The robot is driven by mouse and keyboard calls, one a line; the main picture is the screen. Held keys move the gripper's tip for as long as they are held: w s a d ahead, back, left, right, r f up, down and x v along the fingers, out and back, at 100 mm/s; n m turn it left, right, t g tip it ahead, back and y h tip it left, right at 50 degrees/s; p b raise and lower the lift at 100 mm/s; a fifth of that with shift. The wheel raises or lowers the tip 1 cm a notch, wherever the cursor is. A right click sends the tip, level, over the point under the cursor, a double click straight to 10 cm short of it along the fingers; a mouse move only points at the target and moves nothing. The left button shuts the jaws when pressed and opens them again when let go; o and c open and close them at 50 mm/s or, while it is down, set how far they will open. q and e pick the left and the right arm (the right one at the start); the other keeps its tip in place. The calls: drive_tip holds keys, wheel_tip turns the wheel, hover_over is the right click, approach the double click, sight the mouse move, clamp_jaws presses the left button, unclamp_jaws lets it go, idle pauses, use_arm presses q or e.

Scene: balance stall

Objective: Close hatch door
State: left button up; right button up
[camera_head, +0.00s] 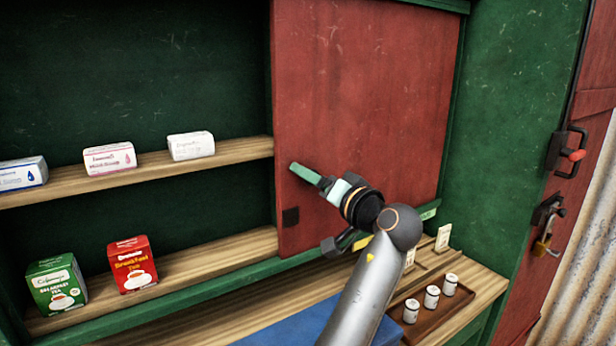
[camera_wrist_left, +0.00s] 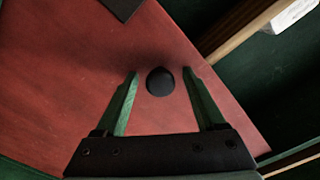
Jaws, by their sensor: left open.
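The hatch door (camera_head: 375,90) is a red panel covering the right part of the green stall opening; the left part stands open with shelves showing. My left gripper (camera_head: 298,171) is at the door's left edge, its green fingers pointing left in the head view. In the left wrist view the gripper (camera_wrist_left: 160,72) is open, with a round black knob (camera_wrist_left: 160,82) on the red door (camera_wrist_left: 60,90) between its fingers. I cannot tell whether the fingers touch the knob. The knob is hidden in the head view. My right gripper is not in view.
Three white boxes (camera_head: 110,157) stand on the upper shelf (camera_head: 235,152). A green tea box (camera_head: 57,285) and a red tea box (camera_head: 132,265) stand below. A tray (camera_head: 460,300) with small white jars and a blue surface (camera_head: 290,330) lie below the door.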

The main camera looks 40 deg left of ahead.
use_arm(q)
drive_tip(key=shift+c, duration=0.4)
clamp_jaws()
idle(0.4)
idle(0.8)
